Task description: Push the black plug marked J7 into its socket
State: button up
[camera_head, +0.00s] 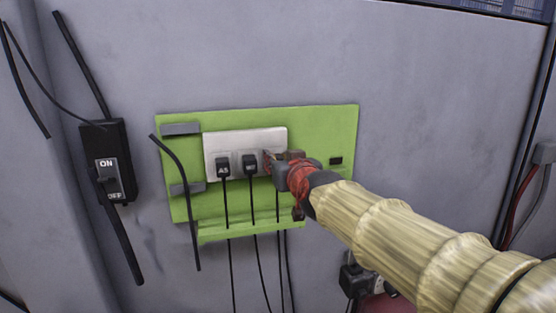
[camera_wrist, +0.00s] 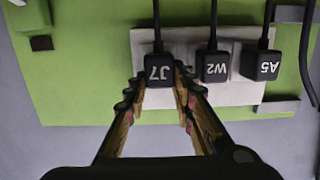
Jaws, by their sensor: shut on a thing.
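The black plug marked J7 (camera_wrist: 159,69) is at the white socket strip (camera_wrist: 150,98) in the wrist view, with its cable running up in that picture. My gripper (camera_wrist: 162,92) has its two fingers on either side of the plug's body and is shut on it. I cannot tell how deep the plug sits in its socket. In the head view my gripper (camera_head: 277,160) is at the right part of the white strip (camera_head: 270,137) and hides the J7 plug.
Plugs W2 (camera_wrist: 213,66) and A5 (camera_wrist: 261,62) sit beside J7 on the strip, close to my fingers. The strip is on a green panel (camera_head: 330,125) with a ledge below. A black ON/OFF switch (camera_head: 107,165) is at the left. Several cables hang below.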

jog(key=shift+w+a, duration=0.15)
jog(key=shift+w, duration=0.4)
jog(key=o, duration=1)
jog(key=shift+o, duration=0.7)
jog(key=shift+s, duration=0.15)
jog(key=v, duration=0.7)
jog(key=shift+s, duration=0.15)
